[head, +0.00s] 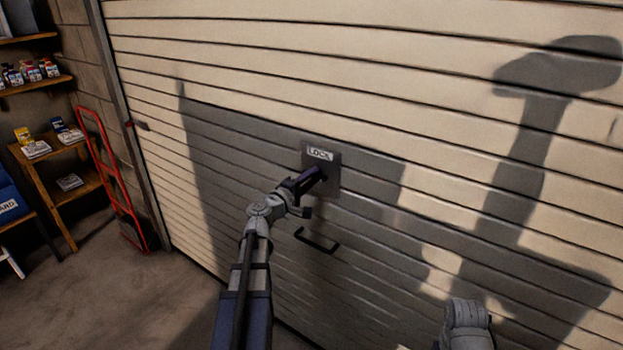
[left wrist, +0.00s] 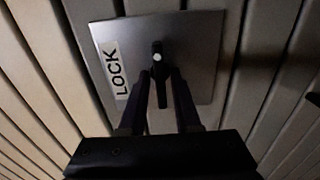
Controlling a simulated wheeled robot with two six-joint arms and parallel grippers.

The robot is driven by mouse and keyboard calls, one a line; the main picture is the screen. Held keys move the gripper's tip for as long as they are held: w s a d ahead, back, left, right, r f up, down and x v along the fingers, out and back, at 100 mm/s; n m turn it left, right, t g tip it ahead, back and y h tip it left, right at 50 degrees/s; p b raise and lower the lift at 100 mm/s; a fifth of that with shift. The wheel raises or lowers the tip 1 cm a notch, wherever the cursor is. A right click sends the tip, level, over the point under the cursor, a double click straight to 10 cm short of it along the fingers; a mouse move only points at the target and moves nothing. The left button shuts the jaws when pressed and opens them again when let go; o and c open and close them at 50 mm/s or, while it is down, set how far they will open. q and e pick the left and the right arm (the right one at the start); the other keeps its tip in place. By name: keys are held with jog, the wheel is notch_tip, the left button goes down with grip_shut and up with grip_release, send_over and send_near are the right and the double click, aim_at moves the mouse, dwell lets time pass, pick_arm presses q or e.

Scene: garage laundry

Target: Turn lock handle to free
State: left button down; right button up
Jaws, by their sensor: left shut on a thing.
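The lock is a grey square plate (head: 333,158) on the roller door with a white "LOCK" label (head: 319,154). The plate also fills the middle of the left wrist view (left wrist: 205,50). Its dark handle (left wrist: 158,62) has a pale spot at the pivot and lies roughly parallel to the lettering. My left gripper (head: 312,180) is at the plate. In the left wrist view its two fingers (left wrist: 161,88) are on either side of the handle, shut on it. In the head view the gripper hides most of the handle. My right gripper is not in view.
A black pull handle (head: 316,241) sits on the roller door (head: 380,90) below the plate. A red hand truck (head: 112,175) leans at the left by wooden shelves (head: 38,90) with bottles and boxes. The concrete floor (head: 120,275) at lower left is clear.

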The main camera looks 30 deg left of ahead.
pick_arm(q)
jog(key=shift+n, duration=8.8)
jog(key=c, duration=0.9)
grip_release()
